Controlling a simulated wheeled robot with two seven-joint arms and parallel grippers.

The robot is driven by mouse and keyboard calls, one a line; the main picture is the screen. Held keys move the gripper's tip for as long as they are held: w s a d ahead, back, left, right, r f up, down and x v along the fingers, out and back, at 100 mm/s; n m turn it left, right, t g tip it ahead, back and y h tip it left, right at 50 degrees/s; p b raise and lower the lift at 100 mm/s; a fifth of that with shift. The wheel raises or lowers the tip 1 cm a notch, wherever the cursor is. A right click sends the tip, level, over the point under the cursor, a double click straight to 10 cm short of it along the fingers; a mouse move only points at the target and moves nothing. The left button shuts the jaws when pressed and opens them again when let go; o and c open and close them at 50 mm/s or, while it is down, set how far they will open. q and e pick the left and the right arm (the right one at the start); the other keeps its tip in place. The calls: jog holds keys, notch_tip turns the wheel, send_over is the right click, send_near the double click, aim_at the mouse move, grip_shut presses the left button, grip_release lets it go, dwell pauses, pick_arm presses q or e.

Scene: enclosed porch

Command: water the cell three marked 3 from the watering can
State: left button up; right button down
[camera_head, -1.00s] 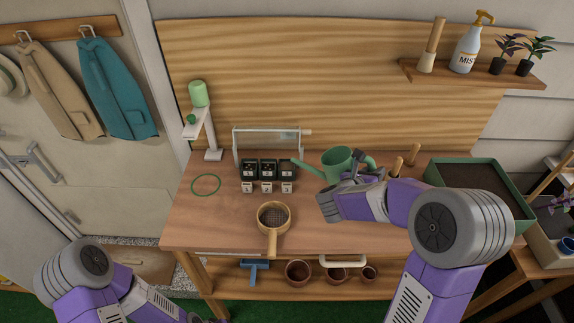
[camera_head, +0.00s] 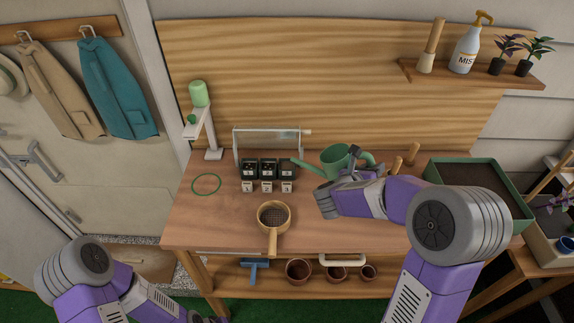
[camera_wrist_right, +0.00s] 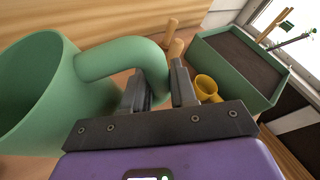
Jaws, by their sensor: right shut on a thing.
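The green watering can (camera_head: 334,162) is above the right-middle of the workbench, its spout pointing left with the tip close to the rightmost black cell. My right gripper (camera_head: 366,168) is shut on the can's handle; the wrist view shows the green handle (camera_wrist_right: 120,58) between the dark fingers (camera_wrist_right: 158,88). Three small black cells (camera_head: 268,170) stand in a row left of the can, with small label tags in front. No water shows.
A sieve (camera_head: 273,217) lies in front of the cells, a green ring (camera_head: 206,184) to their left. A clear-panelled frame (camera_head: 268,143) stands behind them. A green soil planter (camera_head: 480,168) is at the right. The bench's front left is clear.

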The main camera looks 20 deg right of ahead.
jog(key=shift+r, duration=0.1)
jog(key=shift+w+a+r+p, duration=0.15)
jog(key=shift+r+p, duration=0.15)
jog(key=shift+r, duration=0.3)
jog(key=shift+f, duration=0.1)
jog(key=shift+s+d+f+m+y+b, duration=0.15)
jog(key=shift+f+b, duration=0.6)
jog(key=shift+b, duration=0.55)
jog(key=shift+s+d+f+m+y+b, duration=0.15)
jog(key=shift+f+b, duration=0.6)
jog(key=shift+b, duration=0.5)
jog(key=shift+d+f+m+b, duration=0.15)
jog(key=shift+f+m+b, duration=0.25)
jog(key=shift+f+b, duration=1.2)
jog(key=shift+r, duration=0.3)
